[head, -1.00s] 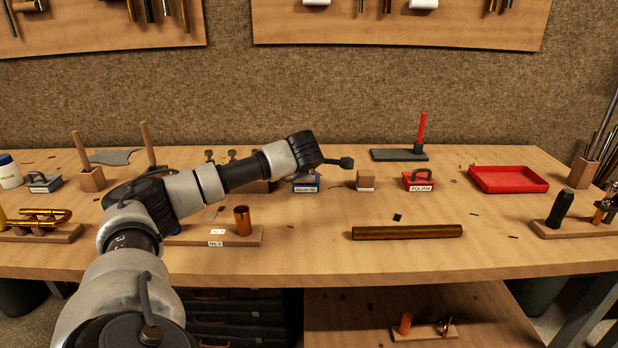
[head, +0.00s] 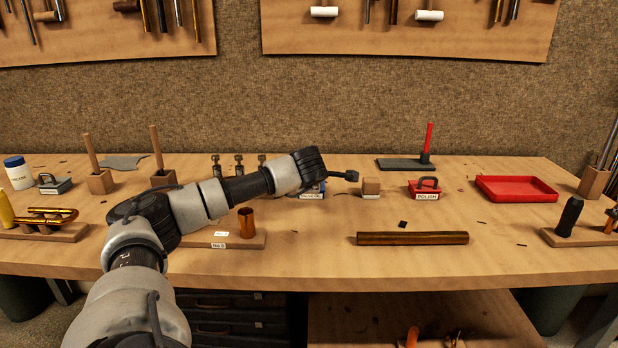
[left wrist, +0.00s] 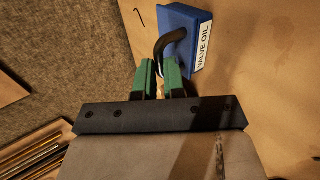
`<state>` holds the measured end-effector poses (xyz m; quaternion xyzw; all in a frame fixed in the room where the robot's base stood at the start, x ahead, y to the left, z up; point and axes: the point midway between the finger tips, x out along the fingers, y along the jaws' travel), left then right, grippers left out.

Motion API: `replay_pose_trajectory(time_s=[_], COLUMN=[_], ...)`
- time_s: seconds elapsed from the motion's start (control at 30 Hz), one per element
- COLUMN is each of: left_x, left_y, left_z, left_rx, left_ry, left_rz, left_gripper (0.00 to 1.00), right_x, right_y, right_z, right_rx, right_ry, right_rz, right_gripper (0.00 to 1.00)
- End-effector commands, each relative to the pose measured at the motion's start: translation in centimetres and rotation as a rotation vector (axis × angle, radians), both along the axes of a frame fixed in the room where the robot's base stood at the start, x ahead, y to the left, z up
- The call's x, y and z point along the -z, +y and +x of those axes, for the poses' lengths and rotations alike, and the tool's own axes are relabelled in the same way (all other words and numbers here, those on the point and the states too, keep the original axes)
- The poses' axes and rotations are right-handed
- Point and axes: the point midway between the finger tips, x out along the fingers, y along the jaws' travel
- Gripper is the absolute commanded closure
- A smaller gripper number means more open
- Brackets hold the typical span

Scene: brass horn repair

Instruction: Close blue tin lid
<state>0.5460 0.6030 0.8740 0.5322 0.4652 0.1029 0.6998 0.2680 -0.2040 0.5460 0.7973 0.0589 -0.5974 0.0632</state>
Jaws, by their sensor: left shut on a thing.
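The blue tin (left wrist: 182,38) carries a white label reading VALVE OIL and has a dark curved handle (left wrist: 162,42). In the head view only a little of the tin (head: 321,190) shows, just above its label, with my left wrist over the rest. The green fingers of my left gripper (left wrist: 158,80) are shut on the handle in the left wrist view. The tin's top looks flat there, but I cannot make out the seam between lid and body. My left gripper's fingers are hidden behind the wrist in the head view. My right gripper is not in view.
A copper cup (head: 246,223) on a wooden board is in front, left. A brass tube (head: 412,238) lies near the front. A red tray (head: 516,189) is at right.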

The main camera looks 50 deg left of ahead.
Motion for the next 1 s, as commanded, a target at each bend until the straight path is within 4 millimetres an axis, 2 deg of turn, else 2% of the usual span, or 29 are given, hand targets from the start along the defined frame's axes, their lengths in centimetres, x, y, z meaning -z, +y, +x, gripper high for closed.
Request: replay_pose_trajectory(time_s=[0.07, 0.1, 0.23, 0.6, 1.0], left_x=[0.2, 0.2, 0.2, -0.3, -4.3], left_y=[-0.1, -0.1, -0.1, -0.4, -5.2], left_z=[0.0, 0.0, 0.0, -0.3, -4.4], left_rx=[0.002, 0.002, 0.001, 0.001, 0.003], left_ry=[0.003, 0.003, 0.004, 0.002, 0.002], left_rz=[-0.002, -0.002, -0.002, -0.001, -0.001], left_gripper=[1.0, 0.84, 0.64, 0.64, 0.64], right_x=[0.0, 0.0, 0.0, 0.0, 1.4], right_y=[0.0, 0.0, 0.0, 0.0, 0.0], right_z=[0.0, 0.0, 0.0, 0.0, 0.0], right_rx=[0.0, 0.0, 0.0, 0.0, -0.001], right_ry=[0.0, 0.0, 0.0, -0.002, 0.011], right_rz=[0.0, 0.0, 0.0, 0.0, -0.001], right_gripper=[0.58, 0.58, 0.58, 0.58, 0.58])
